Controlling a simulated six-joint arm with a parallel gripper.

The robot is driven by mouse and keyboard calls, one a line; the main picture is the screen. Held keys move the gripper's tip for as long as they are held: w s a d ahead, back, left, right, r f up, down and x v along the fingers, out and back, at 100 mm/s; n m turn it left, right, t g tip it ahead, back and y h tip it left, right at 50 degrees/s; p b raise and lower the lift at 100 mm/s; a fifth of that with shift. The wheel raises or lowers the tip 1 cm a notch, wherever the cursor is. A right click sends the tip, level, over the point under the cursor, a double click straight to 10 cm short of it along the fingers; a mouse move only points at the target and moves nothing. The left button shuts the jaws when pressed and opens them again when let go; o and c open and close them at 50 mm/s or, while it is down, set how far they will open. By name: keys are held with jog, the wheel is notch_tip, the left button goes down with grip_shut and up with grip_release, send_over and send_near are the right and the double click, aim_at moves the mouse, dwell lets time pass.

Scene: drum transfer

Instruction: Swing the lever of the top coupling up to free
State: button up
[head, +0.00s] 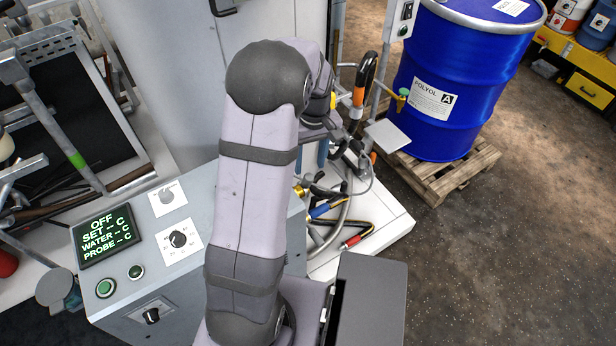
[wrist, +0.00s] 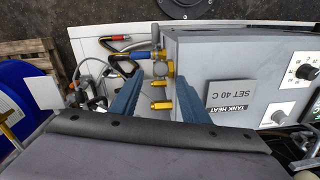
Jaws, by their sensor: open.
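My gripper (wrist: 158,80) is open, with its two blue fingers apart in the wrist view. Brass couplings (wrist: 160,106) show in the gap between them, on the side of the grey tank heat box (wrist: 215,55). I see nothing held in the jaws. A hose with a blue sleeve (wrist: 119,57) meets the brass fittings just beyond the left fingertip. I cannot make out the top coupling's lever for certain. In the head view my arm hides most of the gripper and box side; one brass fitting (head: 300,190) shows at its right edge.
A blue-sleeved hose (head: 325,208) and a red-tipped hose (head: 350,242) lie over the white base (head: 390,222). A black hose with an orange band (head: 359,95) hangs near the gripper. A blue drum (head: 455,75) stands on a pallet at right.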

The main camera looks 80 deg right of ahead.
aim_at(308, 178)
jog(key=shift+w+a+f+p, duration=0.1)
jog(key=shift+f+p, duration=0.4)
jog(key=shift+f, duration=1.3)
jog(key=shift+w+a+f+p, duration=0.1)
jog(key=shift+f+p, duration=0.4)
jog(key=shift+f, duration=1.25)
grip_shut()
